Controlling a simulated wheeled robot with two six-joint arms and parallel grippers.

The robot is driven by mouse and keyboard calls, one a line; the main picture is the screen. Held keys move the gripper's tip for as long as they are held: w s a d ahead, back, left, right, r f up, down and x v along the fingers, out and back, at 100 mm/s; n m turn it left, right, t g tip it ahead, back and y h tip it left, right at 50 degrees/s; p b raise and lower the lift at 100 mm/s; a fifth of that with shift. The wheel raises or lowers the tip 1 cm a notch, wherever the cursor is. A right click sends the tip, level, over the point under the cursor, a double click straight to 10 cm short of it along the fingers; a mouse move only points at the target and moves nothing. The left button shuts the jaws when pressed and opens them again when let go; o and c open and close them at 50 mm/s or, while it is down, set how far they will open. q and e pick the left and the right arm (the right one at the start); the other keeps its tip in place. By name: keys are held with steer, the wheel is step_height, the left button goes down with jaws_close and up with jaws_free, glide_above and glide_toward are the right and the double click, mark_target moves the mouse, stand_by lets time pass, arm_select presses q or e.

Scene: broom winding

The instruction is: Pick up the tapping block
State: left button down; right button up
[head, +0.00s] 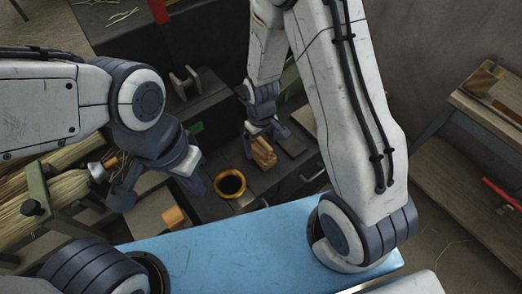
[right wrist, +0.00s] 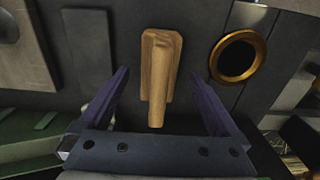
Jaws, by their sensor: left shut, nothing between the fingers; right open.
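The tapping block (right wrist: 160,62) is a light wooden block with a handle, lying on the dark bench top. In the right wrist view its handle points toward my right gripper (right wrist: 158,82), which is open with a purple finger on each side and the handle between them, visibly apart from both. In the head view the block (head: 264,153) shows just below the right gripper (head: 267,134). My left gripper (head: 195,186) is shut and empty, left of the brass-rimmed ring. Its fingers are partly hidden by its own body.
A brass-rimmed round cup or hole (head: 230,184) lies beside the block and also shows in the right wrist view (right wrist: 238,56). Straw bundles (head: 60,190) and a green clamp frame (head: 42,195) stand at left. A blue surface (head: 240,250) is at the front.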

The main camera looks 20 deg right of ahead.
mark_target(261, 149)
step_height(261, 149, down, 4)
steer(key=shift+w+f+p, duration=0.1)
steer(key=shift+p, duration=0.25)
jaws_close()
